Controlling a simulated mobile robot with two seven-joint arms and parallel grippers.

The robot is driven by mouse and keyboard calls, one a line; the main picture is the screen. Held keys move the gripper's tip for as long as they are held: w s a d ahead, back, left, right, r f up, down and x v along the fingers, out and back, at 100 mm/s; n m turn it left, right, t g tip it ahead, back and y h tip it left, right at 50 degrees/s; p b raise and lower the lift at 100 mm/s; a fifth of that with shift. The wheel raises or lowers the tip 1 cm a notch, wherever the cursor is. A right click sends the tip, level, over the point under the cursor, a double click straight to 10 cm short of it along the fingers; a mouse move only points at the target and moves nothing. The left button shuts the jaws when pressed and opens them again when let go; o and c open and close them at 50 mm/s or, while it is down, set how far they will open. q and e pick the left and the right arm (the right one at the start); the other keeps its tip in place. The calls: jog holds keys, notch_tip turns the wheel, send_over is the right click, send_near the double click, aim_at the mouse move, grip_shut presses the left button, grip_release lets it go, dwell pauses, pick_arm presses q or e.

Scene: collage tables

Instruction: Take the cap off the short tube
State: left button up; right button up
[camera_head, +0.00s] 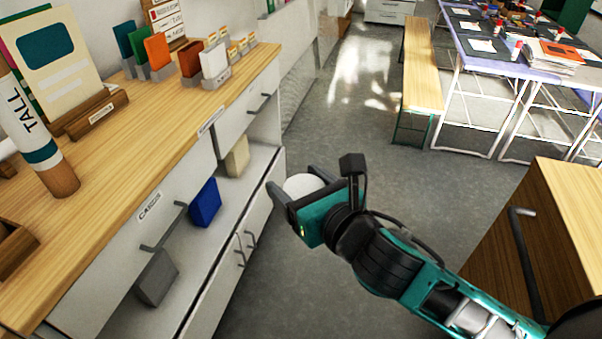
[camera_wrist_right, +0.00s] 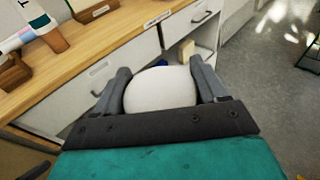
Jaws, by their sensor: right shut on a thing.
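My right gripper (camera_head: 292,180) is shut on a white rounded thing (camera_head: 303,186), held in the air over the floor in front of the counter. In the right wrist view the white thing (camera_wrist_right: 160,92) fills the space between the two grey fingers. Its lower part is hidden by the gripper, and I cannot tell whether it is a cap alone or the end of a tube. A tube marked TALL (camera_head: 28,118) stands tilted in the picture on the counter at the left. No tube marked short is readable. My left gripper is out of view.
The wooden counter (camera_head: 135,150) holds card boxes, a card stand and a wooden tray at its left edge. Shelves below hold a blue block (camera_head: 204,203), a grey one and a cream one. A wooden cabinet (camera_head: 560,215) stands at right. The floor between is clear.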

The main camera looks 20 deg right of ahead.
jog(key=s+a+r+n+g+y, duration=0.2)
jog(key=a+r+n+g+y, duration=0.1)
jog(key=a+r+n+y, duration=0.65)
jog(key=w+a+f+n+g+y, duration=0.1)
jog(key=w+a+f+g+y, duration=0.1)
jog(key=a+f+g, duration=0.3)
jog(key=shift+w+a+f, duration=0.15)
jog(key=shift+w+f, duration=0.45)
jog(key=shift+f, duration=0.15)
jog(key=shift+n+y, duration=0.25)
jog(key=shift+s+a, duration=0.1)
jog(key=shift+a, duration=0.05)
